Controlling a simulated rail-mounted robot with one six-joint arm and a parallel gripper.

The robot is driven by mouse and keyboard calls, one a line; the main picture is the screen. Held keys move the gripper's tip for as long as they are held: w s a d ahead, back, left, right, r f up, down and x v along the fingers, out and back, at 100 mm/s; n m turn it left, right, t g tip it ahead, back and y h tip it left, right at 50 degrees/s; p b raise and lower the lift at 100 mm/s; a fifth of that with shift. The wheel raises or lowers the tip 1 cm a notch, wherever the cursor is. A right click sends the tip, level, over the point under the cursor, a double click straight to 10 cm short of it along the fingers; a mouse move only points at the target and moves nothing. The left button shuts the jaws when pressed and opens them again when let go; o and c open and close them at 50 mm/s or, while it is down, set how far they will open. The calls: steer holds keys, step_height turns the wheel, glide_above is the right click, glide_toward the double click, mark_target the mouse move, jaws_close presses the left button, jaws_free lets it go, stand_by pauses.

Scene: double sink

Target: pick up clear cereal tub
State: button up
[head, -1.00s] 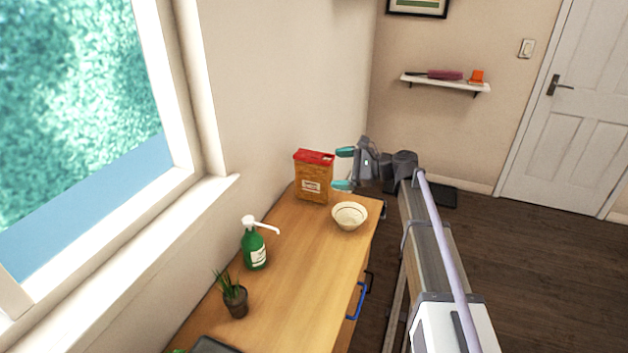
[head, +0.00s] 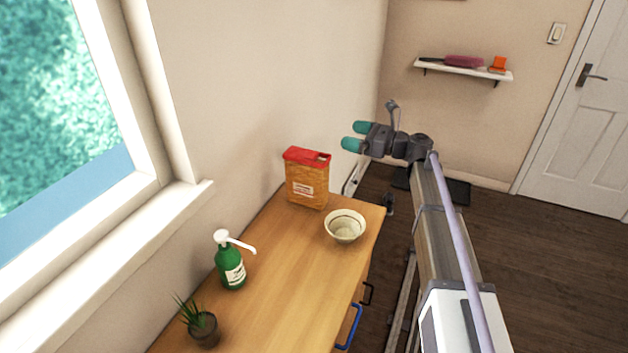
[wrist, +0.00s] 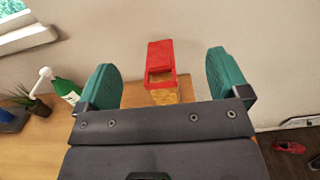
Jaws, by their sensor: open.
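The clear cereal tub (head: 307,182) has a red lid and orange-brown cereal inside, with a pale label on its front. It stands upright at the far end of the wooden counter, near the wall. In the wrist view the tub (wrist: 161,70) shows between the fingers and beyond them, its lower part hidden by my gripper's body. My gripper (head: 353,136) is open and empty, with teal fingertips, to the right of the tub and apart from it in the head view. Its two fingers (wrist: 163,82) are spread wide in the wrist view.
A cream bowl (head: 345,227) stands on the counter just right of and nearer than the tub. A green pump bottle (head: 230,262) and a potted plant (head: 203,328) stand nearer along the left side. The wall (head: 270,80) is close behind the tub.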

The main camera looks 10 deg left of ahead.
step_height(320, 180, down, 5)
steer(key=s+b, duration=0.2)
steer(key=b, duration=1.5)
glide_toward(316, 180)
steer(key=w+f, duration=0.3)
steer(key=shift+w+d+f, duration=0.1)
steer(key=shift+d, duration=0.2)
steer(key=x, duration=1.1)
steer(key=shift+d+r, duration=0.1)
steer(key=shift+r, duration=0.15)
steer(key=shift+c, duration=0.3)
